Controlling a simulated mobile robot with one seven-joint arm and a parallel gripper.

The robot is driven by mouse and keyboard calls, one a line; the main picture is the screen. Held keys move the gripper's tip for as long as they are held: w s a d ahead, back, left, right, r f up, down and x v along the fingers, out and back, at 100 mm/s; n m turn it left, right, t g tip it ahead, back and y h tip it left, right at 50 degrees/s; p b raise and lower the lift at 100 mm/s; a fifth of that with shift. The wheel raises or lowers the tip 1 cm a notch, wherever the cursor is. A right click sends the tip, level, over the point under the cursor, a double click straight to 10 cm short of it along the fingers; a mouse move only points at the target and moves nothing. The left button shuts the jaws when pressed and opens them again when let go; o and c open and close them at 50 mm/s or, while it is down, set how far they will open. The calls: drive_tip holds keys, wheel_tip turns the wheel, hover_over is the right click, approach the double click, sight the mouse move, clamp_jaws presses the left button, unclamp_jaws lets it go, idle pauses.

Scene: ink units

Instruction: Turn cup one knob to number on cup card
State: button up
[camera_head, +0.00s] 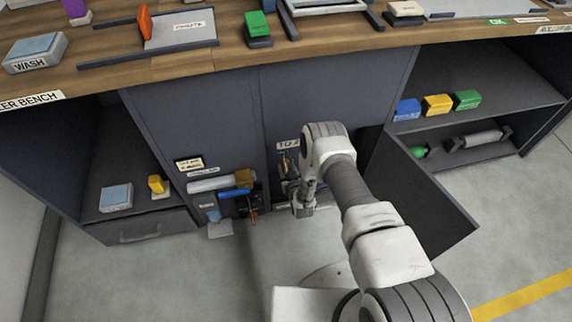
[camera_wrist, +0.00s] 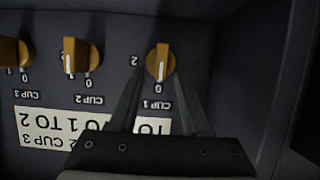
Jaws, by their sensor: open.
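The cup 1 knob (camera_wrist: 160,62) is yellow-brown and sits on a dark panel. Its white mark points down in the picture towards the 0; a 2 is printed at its left. Labels appear upside down in the wrist view. My gripper (camera_wrist: 159,78) is open, with its fingers on either side of the knob; contact cannot be told. The cup card (camera_wrist: 40,128) is white with black print, and my gripper hides part of it; "TO 1 TO 2" can be read. In the head view my gripper (camera_head: 303,207) is low inside the cabinet, and my arm hides much of the panel.
The cup 2 knob (camera_wrist: 80,57) and cup 3 knob (camera_wrist: 12,52) are left of cup 1 in the wrist view. An open cabinet door (camera_head: 432,200) stands right of my arm. A drawer handle (camera_head: 140,238) is at lower left. Bare floor (camera_head: 150,280) lies in front.

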drive_tip(key=shift+w, duration=0.1)
drive_tip(key=shift+c, duration=0.3)
clamp_jaws()
